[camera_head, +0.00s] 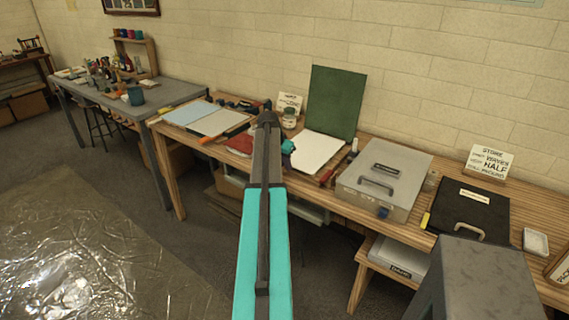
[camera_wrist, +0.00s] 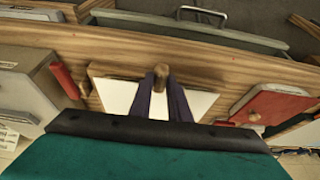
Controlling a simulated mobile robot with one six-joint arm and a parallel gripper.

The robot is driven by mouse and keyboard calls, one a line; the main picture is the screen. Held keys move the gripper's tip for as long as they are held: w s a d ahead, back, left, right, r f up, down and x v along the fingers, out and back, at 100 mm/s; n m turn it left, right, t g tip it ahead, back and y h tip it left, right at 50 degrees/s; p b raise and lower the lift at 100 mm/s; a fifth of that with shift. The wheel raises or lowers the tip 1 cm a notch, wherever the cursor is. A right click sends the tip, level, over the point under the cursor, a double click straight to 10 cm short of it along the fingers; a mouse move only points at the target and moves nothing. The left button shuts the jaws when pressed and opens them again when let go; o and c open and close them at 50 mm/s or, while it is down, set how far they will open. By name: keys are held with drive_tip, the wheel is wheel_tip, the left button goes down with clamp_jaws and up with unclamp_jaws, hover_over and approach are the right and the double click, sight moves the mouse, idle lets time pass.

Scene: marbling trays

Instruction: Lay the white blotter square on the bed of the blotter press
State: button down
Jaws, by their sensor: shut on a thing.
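The white blotter square (camera_head: 313,152) shows as a pale flat sheet in front of an upright green board (camera_head: 336,100), which looks like the raised lid of the blotter press. In the wrist view the white square (camera_wrist: 118,97) lies over a wooden bed (camera_wrist: 97,72), with wood showing at its far edge. My gripper (camera_wrist: 163,82) is above the square, its dark fingers shut on a small wooden knob (camera_wrist: 160,71) that seems to belong to it. I cannot tell whether the square touches the bed. In the head view my gripper (camera_head: 288,148) is at the sheet's left edge, its fingertips unclear.
A grey case (camera_head: 385,180) and a red roller-like thing (camera_head: 327,176) stand right of the press. A red item (camera_head: 239,143) and a tray with pale sheets (camera_head: 215,122) lie left. A black case (camera_head: 470,210) is farther right. The wooden bench (camera_head: 345,200) is crowded.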

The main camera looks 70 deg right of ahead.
drive_tip(key=shift+f+b, duration=0.4)
drive_tip(key=shift+f, duration=0.6)
drive_tip(key=c, duration=1.1)
unclamp_jaws()
drive_tip(key=shift+r+p, duration=1.55)
drive_tip(key=shift+r, duration=1.95)
